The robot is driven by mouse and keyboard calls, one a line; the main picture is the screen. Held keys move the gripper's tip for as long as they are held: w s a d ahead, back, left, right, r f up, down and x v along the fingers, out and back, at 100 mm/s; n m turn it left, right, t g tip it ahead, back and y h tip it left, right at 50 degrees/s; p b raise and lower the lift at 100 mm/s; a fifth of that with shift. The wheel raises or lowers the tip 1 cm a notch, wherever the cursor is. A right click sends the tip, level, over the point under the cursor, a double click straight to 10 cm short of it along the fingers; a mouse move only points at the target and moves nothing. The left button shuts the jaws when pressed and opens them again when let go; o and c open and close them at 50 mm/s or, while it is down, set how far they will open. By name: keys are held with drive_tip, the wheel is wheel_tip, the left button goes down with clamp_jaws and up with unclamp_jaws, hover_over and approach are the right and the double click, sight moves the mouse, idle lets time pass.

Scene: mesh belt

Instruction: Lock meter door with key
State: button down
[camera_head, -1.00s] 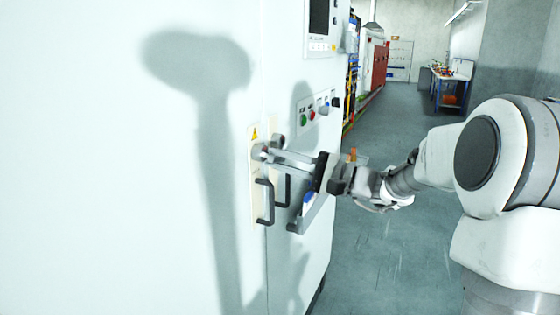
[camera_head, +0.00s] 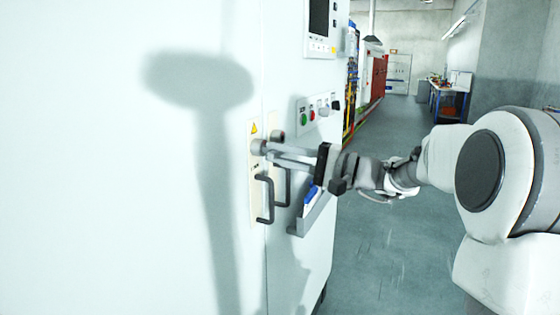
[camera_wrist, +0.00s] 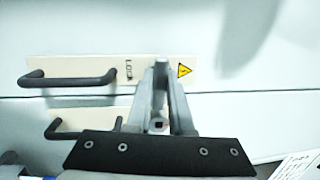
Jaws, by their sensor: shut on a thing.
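The meter door (camera_head: 110,240) is a large pale panel on the left, and it looks closed. A cream lock plate (camera_head: 255,205) with a yellow warning triangle and a dark bar handle (camera_head: 264,199) sits at its right edge. The plate also shows in the wrist view (camera_wrist: 55,66), with a "LOCK" label. My gripper (camera_head: 270,152) reaches in from the right with its fingertips at the round grey lock (camera_head: 259,147) above the handle. In the wrist view my fingertips (camera_wrist: 161,70) come close together at the plate. The gripper is shut on the key, which the fingers hide almost wholly.
A second handle (camera_head: 284,187) is just right of the door seam. A grey holder (camera_head: 315,214) with a blue item (camera_head: 311,193) projects from the cabinet below my gripper. A button panel (camera_head: 318,112) is above it. Open floor (camera_head: 400,250) lies right of the cabinet.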

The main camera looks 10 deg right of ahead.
drive_tip(key=shift+s+a+n+b, duration=0.1)
drive_tip(key=shift+a+n+b, duration=0.15)
drive_tip(key=shift+n+b, duration=0.15)
idle(0.3)
drive_tip(key=c, duration=0.7)
unclamp_jaws()
drive_tip(key=shift+c, duration=0.2)
drive_tip(key=shift+d, duration=0.1)
